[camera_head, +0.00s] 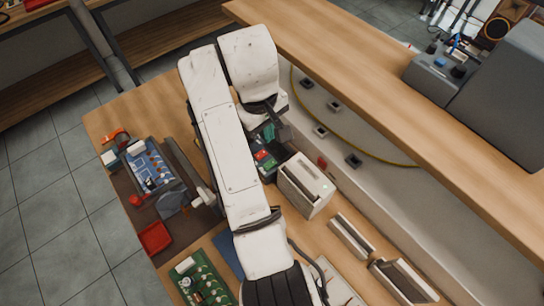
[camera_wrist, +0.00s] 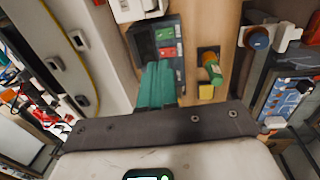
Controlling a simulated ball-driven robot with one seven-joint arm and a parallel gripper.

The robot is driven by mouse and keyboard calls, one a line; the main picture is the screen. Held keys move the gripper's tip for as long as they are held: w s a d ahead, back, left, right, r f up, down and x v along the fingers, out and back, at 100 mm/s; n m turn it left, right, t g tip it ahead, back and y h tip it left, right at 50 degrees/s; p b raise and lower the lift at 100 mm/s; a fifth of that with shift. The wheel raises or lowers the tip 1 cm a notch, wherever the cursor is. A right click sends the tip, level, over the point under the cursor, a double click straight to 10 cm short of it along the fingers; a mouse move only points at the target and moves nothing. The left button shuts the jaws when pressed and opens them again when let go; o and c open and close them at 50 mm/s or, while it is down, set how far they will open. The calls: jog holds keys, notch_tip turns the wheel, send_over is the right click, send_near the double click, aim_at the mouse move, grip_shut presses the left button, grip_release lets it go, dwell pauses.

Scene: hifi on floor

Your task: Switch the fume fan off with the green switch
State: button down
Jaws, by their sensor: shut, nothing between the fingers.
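A dark switch panel shows beyond my fingers in the wrist view, with a green switch (camera_wrist: 165,33) and a red switch (camera_wrist: 168,51) close together. In the head view the green switch (camera_head: 269,163) and red switch (camera_head: 261,155) show just right of my arm. My gripper (camera_wrist: 158,66) has teal fingers, shut and empty, reaching toward the panel. Its tips overlap the panel's near part in the wrist view; I cannot tell whether they touch it. In the head view my gripper (camera_head: 269,131) is partly hidden by my arm. I cannot identify the fume fan surely.
A white box (camera_head: 307,184) stands right beside the panel. A green-handled tool (camera_wrist: 213,70) stands by a yellow pad (camera_wrist: 206,92). A blue board (camera_head: 150,168) and red tray (camera_head: 155,237) lie left of my arm. A raised wooden shelf (camera_head: 340,60) runs along the right.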

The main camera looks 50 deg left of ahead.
aim_at(273, 162)
jog(key=f, duration=0.4)
jog(key=w+f, duration=0.1)
jog(key=f, duration=0.3)
jog(key=f+p, duration=0.1)
jog(key=f, duration=0.4)
jog(key=shift+w+d, duration=0.1)
jog(key=shift+w, duration=0.2)
jog(key=shift+f, duration=0.1)
